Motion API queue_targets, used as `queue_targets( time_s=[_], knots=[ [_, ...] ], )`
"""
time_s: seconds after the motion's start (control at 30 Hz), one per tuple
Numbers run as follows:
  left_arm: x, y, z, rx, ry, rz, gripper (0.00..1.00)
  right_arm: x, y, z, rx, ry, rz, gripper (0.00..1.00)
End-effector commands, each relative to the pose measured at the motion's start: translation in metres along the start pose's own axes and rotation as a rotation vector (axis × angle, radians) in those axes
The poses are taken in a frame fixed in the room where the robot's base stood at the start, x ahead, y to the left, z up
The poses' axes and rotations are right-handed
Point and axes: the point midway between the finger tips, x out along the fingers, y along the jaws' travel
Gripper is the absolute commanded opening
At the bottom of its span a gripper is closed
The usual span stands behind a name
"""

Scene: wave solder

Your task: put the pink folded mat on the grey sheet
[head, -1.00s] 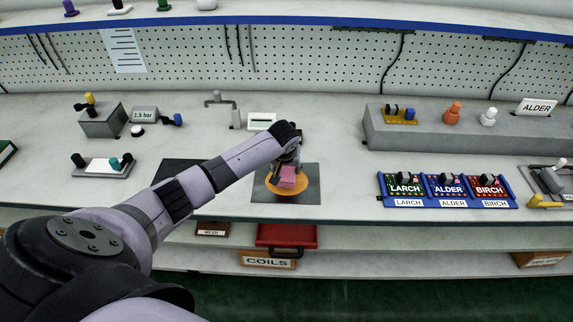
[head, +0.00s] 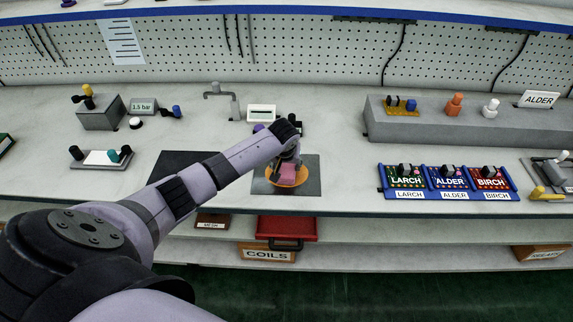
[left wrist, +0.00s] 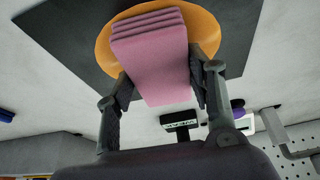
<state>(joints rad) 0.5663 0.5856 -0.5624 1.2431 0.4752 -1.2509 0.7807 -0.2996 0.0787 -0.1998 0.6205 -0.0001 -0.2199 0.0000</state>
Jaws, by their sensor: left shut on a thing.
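The pink folded mat (head: 288,172) is held between the fingers of my left gripper (head: 287,161). It also shows in the left wrist view (left wrist: 152,60), with its stacked folds at the far end. My left gripper is shut on it from both sides. The mat is over a round orange dish (head: 274,181), which is on the dark grey sheet (head: 311,166). The dish shows beyond the mat in the left wrist view (left wrist: 207,34). Whether the mat touches the dish is hard to tell. My right gripper is not in view.
A black sheet (head: 178,168) lies left, partly behind my left arm. A white-labelled device (head: 261,113) and small dark items stand behind the gripper. Blue trays (head: 447,191) and a grey raised block (head: 450,125) stand right. Bench space right of the grey sheet is free.

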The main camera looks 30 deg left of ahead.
Motion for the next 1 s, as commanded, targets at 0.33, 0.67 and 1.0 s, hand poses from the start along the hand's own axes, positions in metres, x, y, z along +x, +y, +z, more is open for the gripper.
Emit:
queue_targets(
  time_s=[0.33, 0.67, 1.0],
  knots=[
    [0.0054, 0.0000, 0.0023, 0.000, 0.000, 0.000, 0.26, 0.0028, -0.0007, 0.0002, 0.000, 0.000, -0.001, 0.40],
    [0.0047, 0.0000, 0.0019, 0.000, 0.000, 0.000, 0.70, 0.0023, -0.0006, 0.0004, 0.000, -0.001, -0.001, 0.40],
    [0.0047, -0.0001, 0.0019, 0.000, 0.000, 0.000, 0.73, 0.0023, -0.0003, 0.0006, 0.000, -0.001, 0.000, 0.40]
  ],
)
